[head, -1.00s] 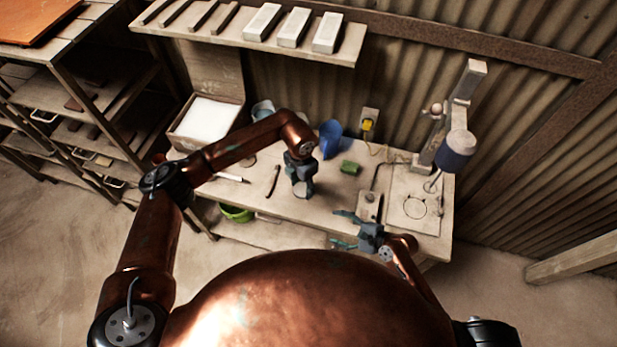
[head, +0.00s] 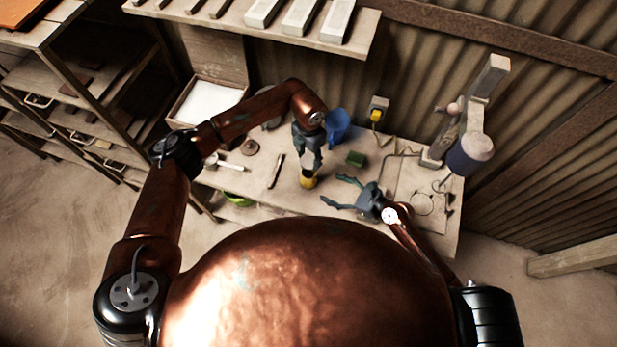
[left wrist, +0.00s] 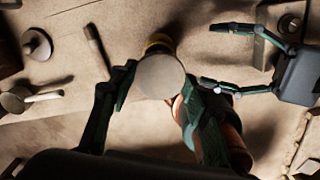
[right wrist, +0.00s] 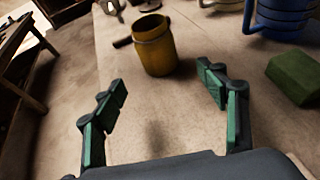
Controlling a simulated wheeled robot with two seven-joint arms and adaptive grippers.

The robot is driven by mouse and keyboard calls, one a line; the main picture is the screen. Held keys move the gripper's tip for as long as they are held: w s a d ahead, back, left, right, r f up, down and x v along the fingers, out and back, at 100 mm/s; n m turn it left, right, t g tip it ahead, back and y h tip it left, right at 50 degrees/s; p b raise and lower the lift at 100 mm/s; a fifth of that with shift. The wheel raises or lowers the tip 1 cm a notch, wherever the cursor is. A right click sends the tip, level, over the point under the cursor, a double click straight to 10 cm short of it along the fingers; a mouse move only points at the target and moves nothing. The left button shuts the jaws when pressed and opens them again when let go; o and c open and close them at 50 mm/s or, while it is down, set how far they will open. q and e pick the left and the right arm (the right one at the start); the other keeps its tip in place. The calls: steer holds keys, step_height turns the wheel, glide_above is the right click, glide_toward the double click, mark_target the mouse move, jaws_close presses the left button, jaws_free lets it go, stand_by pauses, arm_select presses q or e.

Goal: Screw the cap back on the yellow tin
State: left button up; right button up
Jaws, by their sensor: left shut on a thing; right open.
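The yellow tin (head: 308,182) stands upright on the bench; in the right wrist view the tin (right wrist: 156,52) shows an open mouth at its top. My left gripper (head: 308,164) is above the tin, pointing down. In the left wrist view it is shut on a round, pale grey cap (left wrist: 160,77), which hides most of the tin (left wrist: 158,42) below. The cap is apart from the tin's mouth. My right gripper (head: 332,190) is open and empty, low to the right of the tin. In its wrist view the tin stands beyond its spread fingers (right wrist: 162,78).
A green block (head: 356,159) and a blue vessel (head: 338,124) stand behind and right of the tin. A dark thin tool (head: 276,170) and a white-ended tool (head: 230,165) lie to the left. A drill-press-like machine (head: 470,152) stands at the right end.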

mark_target(309, 179)
arm_select(q)
steer(key=shift+w, duration=0.1)
arm_select(e)
steer(key=shift+w+a+f, duration=0.2)
steer(key=shift+w+a, duration=0.05)
steer(key=shift+a, duration=0.05)
arm_select(q)
steer(key=shift+a, duration=0.1)
arm_select(e)
steer(key=x, duration=1.1)
steer(key=shift+s+a, duration=0.1)
steer(key=shift+a, duration=0.05)
steer(key=shift+c, duration=0.4)
steer(key=c, duration=1.7)
arm_select(q)
steer(key=shift+f, duration=2.5)
steer(key=shift+f, duration=0.9)
steer(key=shift+f, duration=0.55)
